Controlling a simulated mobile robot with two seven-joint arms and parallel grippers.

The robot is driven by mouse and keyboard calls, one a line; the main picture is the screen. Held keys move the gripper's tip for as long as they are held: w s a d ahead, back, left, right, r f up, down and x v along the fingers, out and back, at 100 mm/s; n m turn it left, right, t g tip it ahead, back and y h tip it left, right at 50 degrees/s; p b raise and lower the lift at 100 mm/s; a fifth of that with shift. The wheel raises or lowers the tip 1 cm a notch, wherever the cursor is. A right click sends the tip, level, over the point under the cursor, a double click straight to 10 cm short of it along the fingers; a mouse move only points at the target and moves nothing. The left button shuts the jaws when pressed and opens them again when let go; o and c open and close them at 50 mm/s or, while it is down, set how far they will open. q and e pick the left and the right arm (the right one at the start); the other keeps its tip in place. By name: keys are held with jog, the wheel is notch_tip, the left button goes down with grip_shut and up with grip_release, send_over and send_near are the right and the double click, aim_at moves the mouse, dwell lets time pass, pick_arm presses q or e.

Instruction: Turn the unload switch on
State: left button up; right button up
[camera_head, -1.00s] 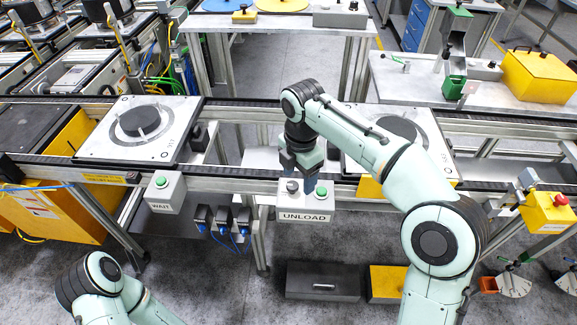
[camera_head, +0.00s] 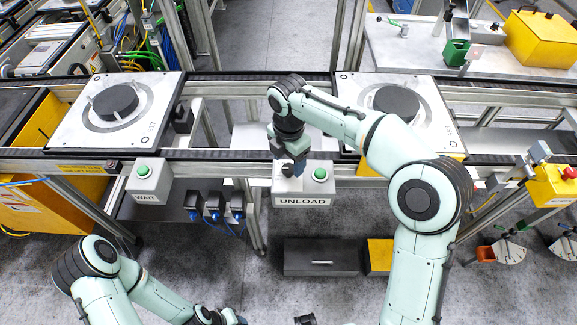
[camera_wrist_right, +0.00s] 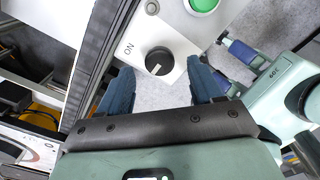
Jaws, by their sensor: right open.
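The grey UNLOAD box (camera_head: 302,201) hangs on the front rail of the conveyor, with a green button (camera_head: 320,174) on its right side. Its black rotary switch (camera_wrist_right: 158,61) shows in the right wrist view, with a pale pointer mark and "ON" printed to its left. My right gripper (camera_head: 290,168) is at the switch, pointing down. In the right wrist view its two blue fingers (camera_wrist_right: 159,70) are open, one on each side of the knob's near edge; contact cannot be told. In the head view the fingers partly hide the switch.
A similar WAIT box (camera_head: 148,186) with a green button is to the left. Pallets with dark discs (camera_head: 115,101) sit on the conveyor left and right. A yellow box with a red button (camera_head: 552,184) is at right. Bare floor (camera_head: 190,255) lies in front.

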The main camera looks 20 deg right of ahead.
aim_at(289, 171)
jog(key=shift+f, duration=1.25)
jog(key=c, duration=1.1)
jog(key=shift+o, duration=0.2)
